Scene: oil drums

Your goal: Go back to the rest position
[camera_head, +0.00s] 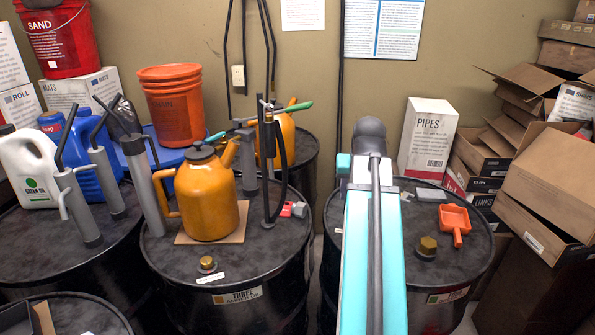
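My arm's teal and white link (368,250), with a black cable along it, reaches up from the bottom edge right of centre. It covers part of the right-hand drum. The link ends at a dark rounded joint (370,135) in front of the wall. My gripper cannot be made out; the view does not show its fingers or anything held in them.
Black drums stand close together; the middle one (215,265) bears an orange can (208,195) and a tall hand pump (268,170). The right drum (450,260) bears an orange scoop (455,222). A PIPES box (427,138) and cardboard boxes (550,185) crowd the right.

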